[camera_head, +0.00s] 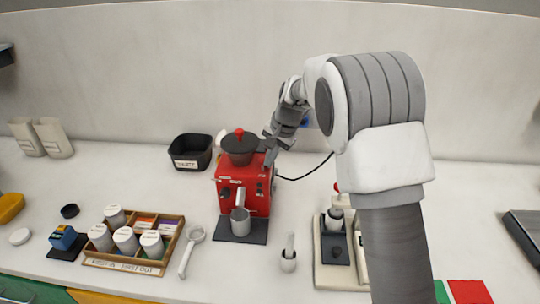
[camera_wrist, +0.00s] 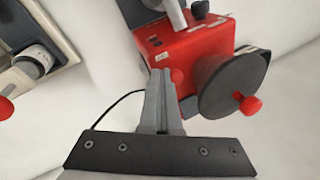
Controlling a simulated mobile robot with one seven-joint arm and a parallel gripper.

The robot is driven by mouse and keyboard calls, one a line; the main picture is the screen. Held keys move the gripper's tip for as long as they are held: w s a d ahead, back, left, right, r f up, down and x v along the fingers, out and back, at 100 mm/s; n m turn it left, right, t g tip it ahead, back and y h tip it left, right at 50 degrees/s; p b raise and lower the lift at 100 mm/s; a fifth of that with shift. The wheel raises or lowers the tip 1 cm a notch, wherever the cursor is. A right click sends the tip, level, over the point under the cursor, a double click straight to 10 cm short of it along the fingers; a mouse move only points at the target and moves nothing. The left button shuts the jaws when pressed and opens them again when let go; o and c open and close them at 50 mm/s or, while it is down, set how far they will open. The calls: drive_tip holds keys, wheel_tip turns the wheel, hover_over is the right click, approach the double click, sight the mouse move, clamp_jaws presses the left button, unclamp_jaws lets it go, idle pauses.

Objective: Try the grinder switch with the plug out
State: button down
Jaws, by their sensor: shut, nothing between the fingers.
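The red grinder (camera_head: 254,184) stands on the counter in the middle of the head view, with a dark lid with a red knob on top. In the wrist view the red grinder body (camera_wrist: 185,55) is seen from above, with its dark round lid (camera_wrist: 228,85) at the right. My gripper (camera_head: 270,158) is beside the upper right side of the grinder; its fingers (camera_wrist: 160,75) are shut and empty. I cannot tell whether they touch the housing. A black cord (camera_head: 310,172) runs behind the grinder to the right; its plug is hidden. I cannot make out the switch clearly.
A black bin (camera_head: 190,152) stands left of the grinder. A wooden tray (camera_head: 135,262) with white-lidded jars is at the front left.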

drive_tip(key=w+p, duration=0.1)
drive_tip(key=w+g+p, duration=0.1)
drive_tip(key=p, duration=0.1)
drive_tip(key=shift+w+r, duration=0.3)
drive_tip(key=shift+w, duration=0.05)
drive_tip(key=shift+r, duration=0.2)
drive_tip(key=shift+r+p, duration=0.65)
drive_tip(key=shift+p, duration=0.05)
drive_tip(key=shift+s+d, duration=0.1)
